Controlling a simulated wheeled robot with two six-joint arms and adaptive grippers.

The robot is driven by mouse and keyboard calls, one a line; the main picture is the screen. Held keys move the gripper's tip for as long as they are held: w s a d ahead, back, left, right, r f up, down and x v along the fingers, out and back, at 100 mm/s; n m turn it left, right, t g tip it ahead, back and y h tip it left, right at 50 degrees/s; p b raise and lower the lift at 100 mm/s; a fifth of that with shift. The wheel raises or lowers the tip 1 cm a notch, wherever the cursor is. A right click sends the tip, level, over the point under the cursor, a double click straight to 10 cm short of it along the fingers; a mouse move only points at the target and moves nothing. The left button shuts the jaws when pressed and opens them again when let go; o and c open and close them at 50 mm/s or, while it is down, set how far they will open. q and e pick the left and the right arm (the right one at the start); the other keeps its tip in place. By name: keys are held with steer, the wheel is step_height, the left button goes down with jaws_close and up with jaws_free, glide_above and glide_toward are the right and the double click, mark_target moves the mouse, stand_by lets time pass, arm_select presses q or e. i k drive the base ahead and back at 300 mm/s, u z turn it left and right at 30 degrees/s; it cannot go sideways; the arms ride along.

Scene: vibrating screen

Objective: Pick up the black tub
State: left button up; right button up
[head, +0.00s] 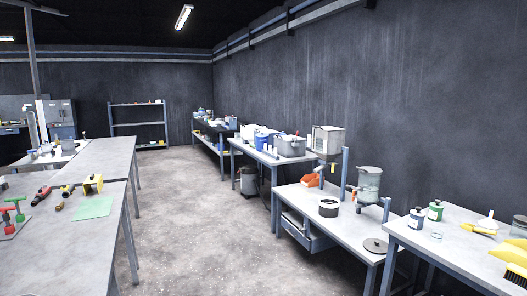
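A short, round black container (328,212) with a pale band inside its rim stands on the middle workbench (345,229) at the right; it looks like the black tub. It stands upright and apart from the things around it. Its contents are too small to make out. Neither of my grippers is in the head view.
An orange bin (310,181), a clear vessel on a stand (368,184) and a dark round disc (375,246) share the bench. A nearer table (455,256) holds bottles and a yellow scoop (479,229). Tables line the left. The concrete floor (200,215) between is clear.

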mark_target(328, 206)
steer(key=i, duration=2.45)
steer(key=u, duration=0.85)
steer(key=i, duration=2.7)
steer(key=z, duration=1.55)
